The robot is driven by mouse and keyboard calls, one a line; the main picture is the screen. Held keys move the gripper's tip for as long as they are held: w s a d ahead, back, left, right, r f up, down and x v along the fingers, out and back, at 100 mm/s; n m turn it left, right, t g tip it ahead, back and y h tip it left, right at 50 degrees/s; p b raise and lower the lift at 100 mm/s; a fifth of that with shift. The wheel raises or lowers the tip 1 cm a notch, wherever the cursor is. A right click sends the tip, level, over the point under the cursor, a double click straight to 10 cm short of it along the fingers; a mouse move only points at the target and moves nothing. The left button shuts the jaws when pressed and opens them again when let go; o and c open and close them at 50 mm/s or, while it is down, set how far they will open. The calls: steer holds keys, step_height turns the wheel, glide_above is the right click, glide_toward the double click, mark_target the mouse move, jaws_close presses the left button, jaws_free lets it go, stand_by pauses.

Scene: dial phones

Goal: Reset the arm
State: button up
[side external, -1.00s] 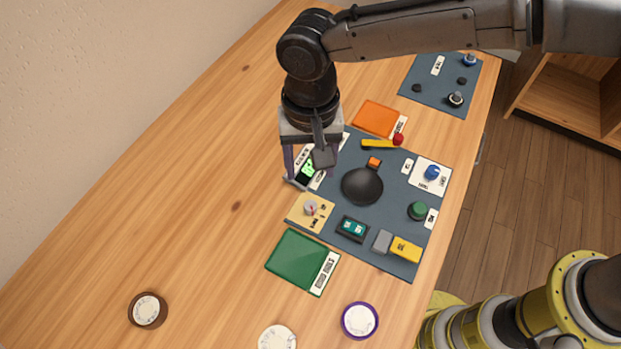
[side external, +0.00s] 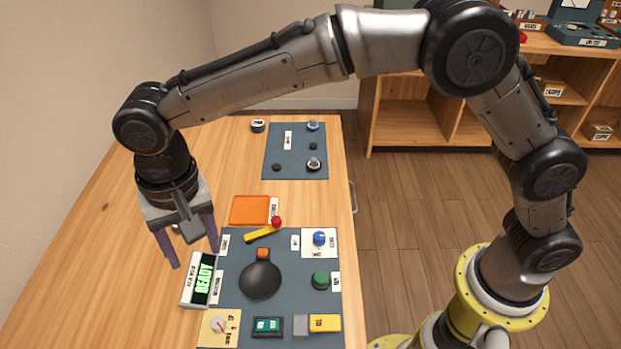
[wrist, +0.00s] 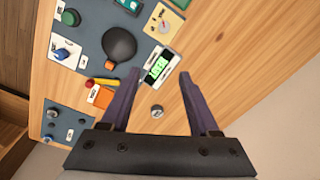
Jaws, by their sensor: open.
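My gripper (side external: 193,257) is open and empty, its two purple fingers pointing down above the wooden table. In the side view its fingertips appear just behind a white box with a lit green display (side external: 204,279). In the wrist view the open fingers (wrist: 160,74) have nothing between their tips; the display box (wrist: 158,67) lies close by the left finger's tip. The exact height above the table is hard to tell.
A dark panel (side external: 228,270) holds a black dome (side external: 260,280), a yellow lever with a red knob (side external: 276,222), a blue knob (side external: 319,239) and a green button (side external: 321,280). An orange pad (side external: 249,210) and a second panel (side external: 290,168) lie farther back. The table's left side is clear.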

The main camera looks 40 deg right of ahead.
steer(key=w+d+r+m+t, duration=0.1)
steer(key=w+d+r+m, duration=0.15)
steer(key=d+r, duration=0.6)
steer(key=s+d+r+t+y, duration=0.15)
steer(key=d+r, duration=0.25)
steer(key=d, duration=0.4)
steer(key=s+d+r+t+h, duration=0.1)
steer(key=s+d+r, duration=0.25)
steer(key=d, duration=0.55)
steer(key=s+d+t, duration=0.2)
steer(key=s+d, duration=0.8)
steer(key=s, duration=0.1)
steer(key=s+d+f+n, duration=0.2)
steer(key=s+f+n, duration=0.4)
steer(key=f, duration=0.2)
steer(key=shift+s+f+h, duration=0.15)
steer(key=shift+s+h, duration=0.1)
steer(key=shift+h, duration=0.2)
